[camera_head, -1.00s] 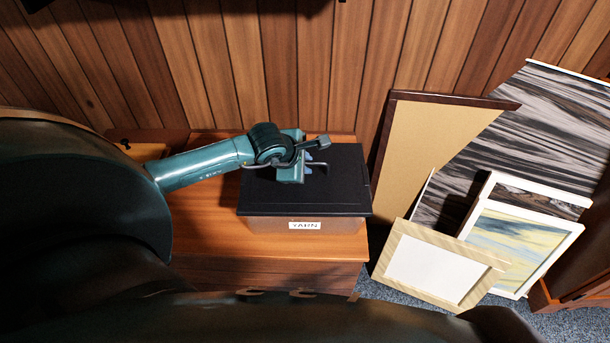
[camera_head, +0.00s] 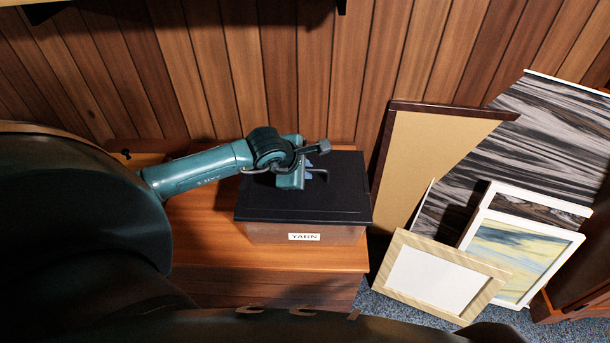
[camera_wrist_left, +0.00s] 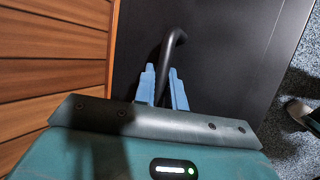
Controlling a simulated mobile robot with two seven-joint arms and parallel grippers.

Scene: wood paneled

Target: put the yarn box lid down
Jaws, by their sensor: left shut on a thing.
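The yarn box (camera_head: 270,234) stands on a wooden cabinet and carries a white YARN label (camera_head: 304,237). Its flat black lid (camera_head: 300,209) lies over the top of the box and looks roughly level; whether it is fully seated I cannot tell. My left gripper (camera_head: 312,172) is over the lid, shut on the lid's dark handle. In the left wrist view the blue fingertips (camera_wrist_left: 164,86) are on either side of the bent handle (camera_wrist_left: 174,42), with the black lid (camera_wrist_left: 215,50) below. My right gripper is not seen.
The wooden cabinet top (camera_head: 205,232) is bare left of and in front of the box. A brown-framed board (camera_head: 425,160), a pale wooden frame (camera_head: 400,275) and a white-framed picture (camera_head: 515,260) lean to the right. A panelled wall (camera_head: 300,70) is behind.

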